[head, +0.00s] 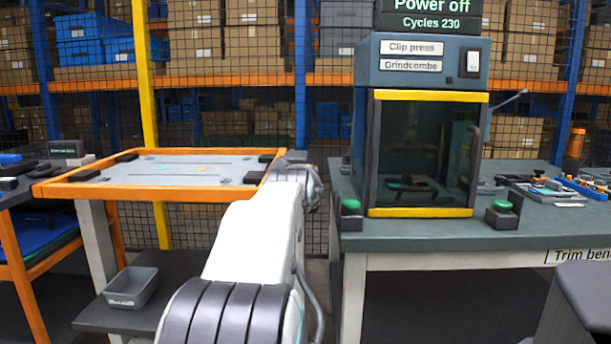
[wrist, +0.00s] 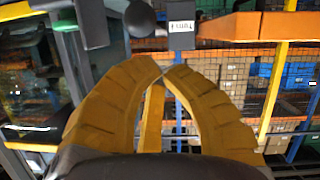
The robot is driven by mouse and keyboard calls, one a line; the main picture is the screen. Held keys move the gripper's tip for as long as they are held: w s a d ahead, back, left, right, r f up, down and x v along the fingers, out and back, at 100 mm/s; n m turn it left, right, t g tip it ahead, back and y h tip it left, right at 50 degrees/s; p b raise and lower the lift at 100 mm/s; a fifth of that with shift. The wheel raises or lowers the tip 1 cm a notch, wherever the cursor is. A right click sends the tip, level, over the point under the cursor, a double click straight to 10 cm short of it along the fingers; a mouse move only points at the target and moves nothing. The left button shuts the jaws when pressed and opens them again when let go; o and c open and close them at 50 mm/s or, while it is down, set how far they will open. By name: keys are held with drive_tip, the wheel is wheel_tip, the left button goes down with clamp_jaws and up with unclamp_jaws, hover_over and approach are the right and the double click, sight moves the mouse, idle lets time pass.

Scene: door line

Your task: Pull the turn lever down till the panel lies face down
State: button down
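The panel (head: 190,170) is a grey plate in an orange frame, lying about level at the left in the head view, with black pads at its corners and small pieces on its upper face. An orange edge of its frame (wrist: 235,27) shows at the upper right in the wrist view. A black round knob (wrist: 140,18), seemingly of the turn lever, and a grey part with a white label (wrist: 181,25) appear just beyond my gripper's fingertips. My gripper (wrist: 164,66) has its yellow fingertips together with nothing visible between them. In the head view my arm hides the lever.
A clip press (head: 420,150) with a glass front and green buttons stands on a bench (head: 540,230) at the right. A grey bin (head: 132,287) sits on a low shelf below the panel. Mesh fencing and a yellow post (head: 146,75) stand behind.

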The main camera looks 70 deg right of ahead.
drive_tip(key=f+v, duration=0.1)
drive_tip(key=v, duration=0.9)
drive_tip(key=shift+a, duration=0.3)
drive_tip(key=shift+f, duration=0.1)
